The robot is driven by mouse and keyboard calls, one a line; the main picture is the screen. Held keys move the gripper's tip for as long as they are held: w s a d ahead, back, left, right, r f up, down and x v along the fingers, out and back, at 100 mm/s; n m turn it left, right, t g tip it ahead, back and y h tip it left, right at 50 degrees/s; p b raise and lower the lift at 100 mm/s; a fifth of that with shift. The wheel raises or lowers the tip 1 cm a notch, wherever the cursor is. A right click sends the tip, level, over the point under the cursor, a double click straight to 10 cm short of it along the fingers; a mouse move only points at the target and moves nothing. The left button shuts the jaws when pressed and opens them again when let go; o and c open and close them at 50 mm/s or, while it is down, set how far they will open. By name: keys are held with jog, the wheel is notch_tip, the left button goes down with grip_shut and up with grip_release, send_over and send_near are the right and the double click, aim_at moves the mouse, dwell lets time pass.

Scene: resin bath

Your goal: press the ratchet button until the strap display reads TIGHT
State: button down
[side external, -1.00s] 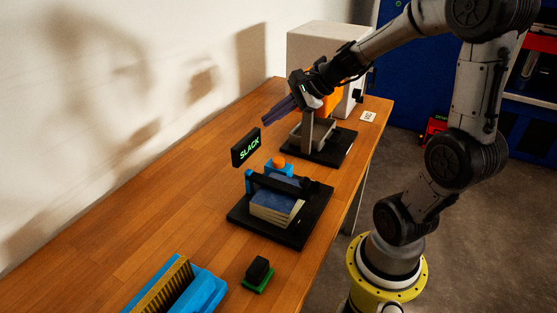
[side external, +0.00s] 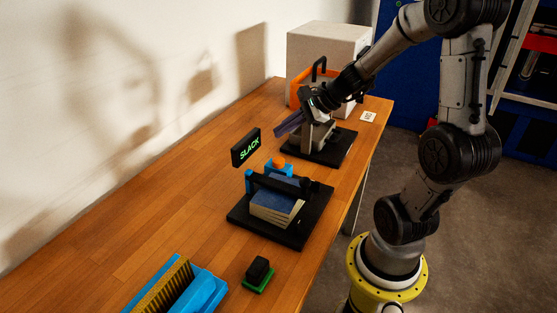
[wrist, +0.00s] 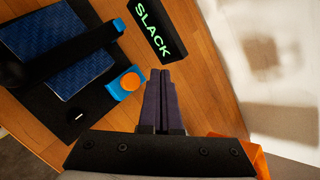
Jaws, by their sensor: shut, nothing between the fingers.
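The strap display (side external: 246,147) reads SLACK in green letters; it also shows in the wrist view (wrist: 151,30). The orange round ratchet button (side external: 278,162) sits on a blue block behind the strapped stack; in the wrist view the button (wrist: 130,81) lies just left of my fingertips. A black strap (side external: 270,181) crosses the blue-topped stack (side external: 277,207) on a black base plate (side external: 303,230). My gripper (side external: 277,133) is shut and empty, above and behind the button and apart from it. Its purple fingers also show in the wrist view (wrist: 160,75).
Behind my gripper stands a grey device on a black base (side external: 340,150), with a pale box (side external: 318,50) beyond. A small black block on a green base (side external: 258,274) and a blue holder (side external: 200,293) are in front. The table's left side is clear.

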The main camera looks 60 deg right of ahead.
aim_at(283, 160)
jog(key=shift+f, duration=2.85)
jog(key=shift+f, duration=0.4)
jog(key=shift+f, duration=0.6)
dwell(0.5)
dwell(0.3)
jog(key=shift+r, duration=1)
jog(key=shift+r, duration=2.55)
